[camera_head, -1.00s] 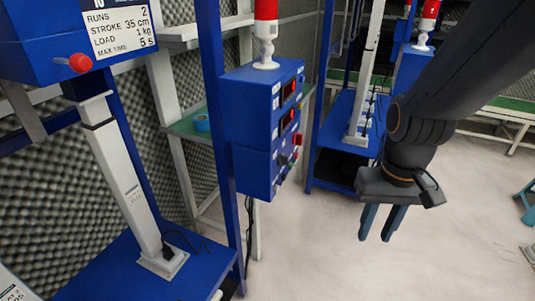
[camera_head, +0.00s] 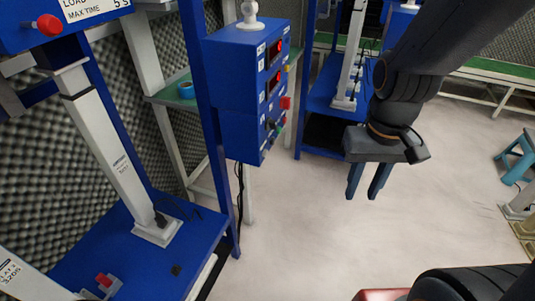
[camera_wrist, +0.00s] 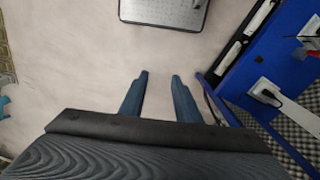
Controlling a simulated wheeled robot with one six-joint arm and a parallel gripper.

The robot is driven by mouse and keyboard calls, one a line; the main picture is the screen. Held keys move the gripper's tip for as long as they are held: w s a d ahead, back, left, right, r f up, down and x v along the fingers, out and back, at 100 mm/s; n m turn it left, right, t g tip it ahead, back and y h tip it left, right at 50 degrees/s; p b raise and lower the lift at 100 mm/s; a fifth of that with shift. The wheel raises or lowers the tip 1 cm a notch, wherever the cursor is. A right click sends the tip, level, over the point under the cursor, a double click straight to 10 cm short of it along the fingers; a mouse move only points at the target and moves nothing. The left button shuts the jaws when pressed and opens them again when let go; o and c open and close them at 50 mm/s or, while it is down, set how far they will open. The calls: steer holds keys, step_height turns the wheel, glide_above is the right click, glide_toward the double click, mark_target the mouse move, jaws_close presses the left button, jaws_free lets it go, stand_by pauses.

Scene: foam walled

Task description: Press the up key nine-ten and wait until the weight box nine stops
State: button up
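A blue control box (camera_head: 240,85) is fixed to a blue frame post left of centre in the head view. Its right face carries displays, labels and small coloured knobs or keys (camera_head: 277,122), seen at a steep angle; the labels are too small to read. My gripper (camera_head: 368,181) hangs to the right of the box, apart from it, with its fingers pointing down. In the wrist view the two blue fingers (camera_wrist: 159,95) are spread with bare floor between them. I cannot tell which key is nine-ten or which thing is weight box nine.
A blue rig with a white actuator column (camera_head: 108,145) and red button (camera_head: 105,280) stands at left. Another rig (camera_head: 345,85) stands behind. A blue stool (camera_head: 518,157) is at right. A grey plate (camera_wrist: 165,10) lies at the wrist view's top. The middle floor is clear.

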jaws_close()
stand_by(1.5)
